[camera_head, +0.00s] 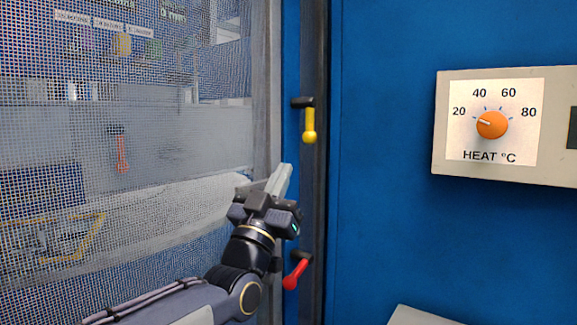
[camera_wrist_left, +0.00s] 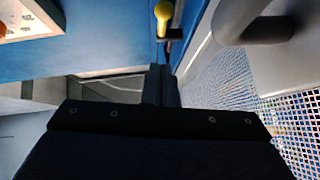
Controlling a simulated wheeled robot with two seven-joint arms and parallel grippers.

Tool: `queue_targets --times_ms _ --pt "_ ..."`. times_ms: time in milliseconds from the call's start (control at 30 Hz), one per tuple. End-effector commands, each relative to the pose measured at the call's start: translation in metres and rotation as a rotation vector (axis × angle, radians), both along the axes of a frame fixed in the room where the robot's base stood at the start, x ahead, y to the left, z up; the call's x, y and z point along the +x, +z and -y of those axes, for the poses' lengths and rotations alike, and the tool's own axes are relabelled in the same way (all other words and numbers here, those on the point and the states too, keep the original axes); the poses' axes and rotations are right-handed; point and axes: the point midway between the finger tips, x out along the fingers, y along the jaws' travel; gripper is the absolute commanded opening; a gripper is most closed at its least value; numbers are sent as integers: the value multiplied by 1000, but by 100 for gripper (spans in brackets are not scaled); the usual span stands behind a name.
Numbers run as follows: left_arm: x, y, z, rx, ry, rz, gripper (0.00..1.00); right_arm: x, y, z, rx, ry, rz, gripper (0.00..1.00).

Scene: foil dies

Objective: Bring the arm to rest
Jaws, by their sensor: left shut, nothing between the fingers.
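My left arm comes in from the lower left in the head view. A red-handled lever (camera_head: 296,273) is below the gripper, tilted to the lower left. In the left wrist view the shut fingers (camera_wrist_left: 163,85) are at the centre, with the yellow handle (camera_wrist_left: 163,17) beyond them. My right gripper is not in view.
A mesh guard (camera_head: 200,130) fills the left, with another red handle (camera_head: 122,153) seen through it. A blue panel (camera_head: 385,190) is at the right. A heat dial with an orange knob (camera_head: 491,125) is mounted there, its pointer near 20. A pale grey handle (camera_wrist_left: 270,28) shows in the wrist view.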

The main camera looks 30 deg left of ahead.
Motion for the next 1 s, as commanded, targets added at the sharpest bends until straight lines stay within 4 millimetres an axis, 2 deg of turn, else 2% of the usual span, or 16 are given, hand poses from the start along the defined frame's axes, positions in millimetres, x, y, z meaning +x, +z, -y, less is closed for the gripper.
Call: queue_targets --times_ms 300,367,433,467,567,600,667,700,800,900,1000 --pt "-6 -8 1 -1 -1 -9 0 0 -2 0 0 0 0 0" --pt "-5 -15 1 -8 -8 -44 0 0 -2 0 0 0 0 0" --pt "-4 -33 3 -26 -26 -133 0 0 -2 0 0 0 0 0" --pt "-4 -45 4 -38 -37 -189 0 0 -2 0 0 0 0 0" --pt "-10 -103 11 -95 -88 -436 0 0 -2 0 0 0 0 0" --pt "-17 -133 16 -126 -113 -553 0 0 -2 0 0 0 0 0" --pt "-31 -176 26 -169 -150 -723 0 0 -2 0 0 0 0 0" --pt "-42 -204 33 -197 -173 -830 0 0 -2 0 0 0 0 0" --pt "-77 -266 50 -262 -226 -1071 0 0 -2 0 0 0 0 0" --pt "-112 -312 66 -313 -268 -1263 0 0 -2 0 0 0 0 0" --pt "-143 -346 80 -351 -302 -1414 0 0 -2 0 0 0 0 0"
